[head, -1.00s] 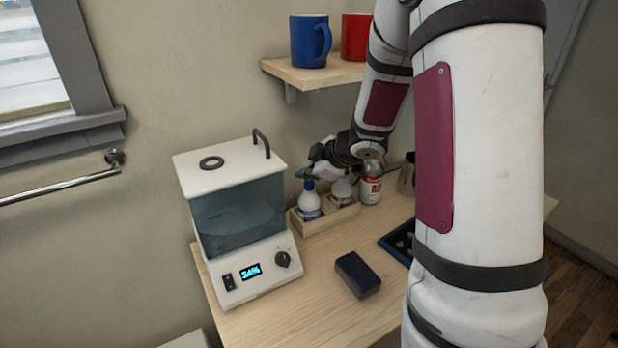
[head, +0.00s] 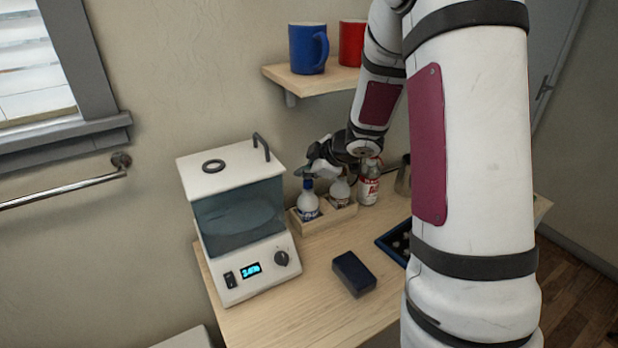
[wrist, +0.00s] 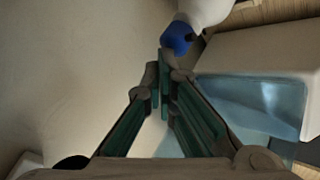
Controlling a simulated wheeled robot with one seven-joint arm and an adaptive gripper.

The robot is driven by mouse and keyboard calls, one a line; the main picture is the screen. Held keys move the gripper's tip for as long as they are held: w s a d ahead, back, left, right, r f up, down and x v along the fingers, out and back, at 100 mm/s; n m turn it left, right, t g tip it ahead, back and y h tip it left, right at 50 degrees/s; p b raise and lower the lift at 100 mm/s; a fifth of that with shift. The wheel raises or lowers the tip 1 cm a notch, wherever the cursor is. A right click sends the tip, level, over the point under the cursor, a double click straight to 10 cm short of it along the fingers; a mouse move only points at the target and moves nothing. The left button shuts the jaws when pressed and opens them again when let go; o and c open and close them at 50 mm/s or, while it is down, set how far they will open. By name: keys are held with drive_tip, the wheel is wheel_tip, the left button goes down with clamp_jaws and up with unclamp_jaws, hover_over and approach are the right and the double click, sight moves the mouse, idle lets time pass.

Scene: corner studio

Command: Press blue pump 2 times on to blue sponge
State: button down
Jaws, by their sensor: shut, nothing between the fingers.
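The blue pump tops a white bottle (head: 308,208) in a wooden holder at the back of the table. In the wrist view its blue pump head (wrist: 178,38) is just past my fingertips. My gripper (head: 304,171) is shut and empty, at or just above the pump head. I cannot tell whether it touches it. My gripper also shows in the wrist view (wrist: 165,62). The dark blue sponge (head: 354,273) lies flat on the table, in front of the holder and to its right.
A white appliance with a blue tank (head: 240,220) stands left of the holder. A second white bottle (head: 340,190) and a red-labelled bottle (head: 369,187) are to the right. A shelf with a blue mug (head: 308,48) and red mug (head: 352,44) hangs above. A blue tray (head: 391,243) lies right.

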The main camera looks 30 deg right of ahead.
sight(306, 181)
drive_tip(key=shift+s+r+p, duration=0.1)
drive_tip(key=shift+r+p, duration=2.4)
drive_tip(key=shift+p, duration=0.3)
drive_tip(key=shift+r, duration=0.2)
